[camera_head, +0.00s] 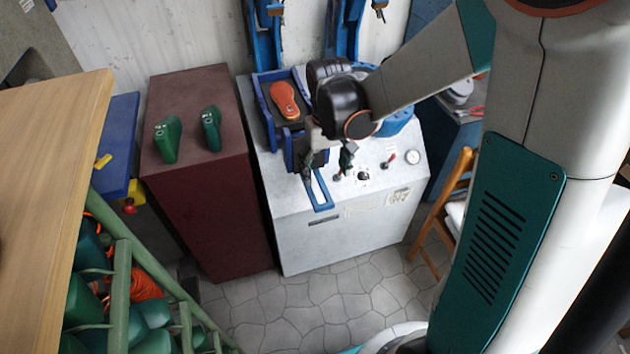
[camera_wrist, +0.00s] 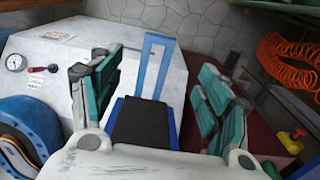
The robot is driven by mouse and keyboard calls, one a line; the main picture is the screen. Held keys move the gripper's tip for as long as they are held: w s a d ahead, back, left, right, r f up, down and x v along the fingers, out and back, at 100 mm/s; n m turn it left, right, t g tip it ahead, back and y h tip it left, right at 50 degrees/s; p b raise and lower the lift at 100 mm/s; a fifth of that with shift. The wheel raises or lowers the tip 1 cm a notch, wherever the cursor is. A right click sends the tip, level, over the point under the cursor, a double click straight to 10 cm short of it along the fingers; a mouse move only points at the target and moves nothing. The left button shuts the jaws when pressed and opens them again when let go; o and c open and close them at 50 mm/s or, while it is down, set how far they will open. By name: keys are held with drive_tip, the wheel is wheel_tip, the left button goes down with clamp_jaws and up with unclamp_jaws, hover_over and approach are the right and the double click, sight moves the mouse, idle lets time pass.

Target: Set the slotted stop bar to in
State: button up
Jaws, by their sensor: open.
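The slotted stop bar is a blue flat frame with a long open slot (camera_head: 329,201). It sticks out from the blue press tray toward the front edge of the white machine's top. In the wrist view the bar (camera_wrist: 166,63) stretches away beyond the tray's dark pad. My gripper (camera_head: 327,163) is open above the tray end of the bar. In the wrist view its teal fingers (camera_wrist: 160,78) are spread on either side of the bar, with no visible contact. The arm hides part of the tray in the head view.
The white machine (camera_head: 345,235) carries a lever, knob, red switch and gauge (camera_head: 412,157) right of the bar. An orange sole (camera_head: 285,99) lies on a dark pad. A maroon cabinet (camera_head: 200,200) with two green forms stands left; a wooden chair (camera_head: 460,172) stands right.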

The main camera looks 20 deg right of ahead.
sight(324, 205)
wheel_tip(324, 205, down, 14)
drive_tip(key=b, duration=0.6)
drive_tip(key=c, duration=1.5)
drive_tip(key=w, duration=0.9)
drive_tip(key=shift+w+r, duration=0.1)
drive_tip(key=shift+w, duration=0.1)
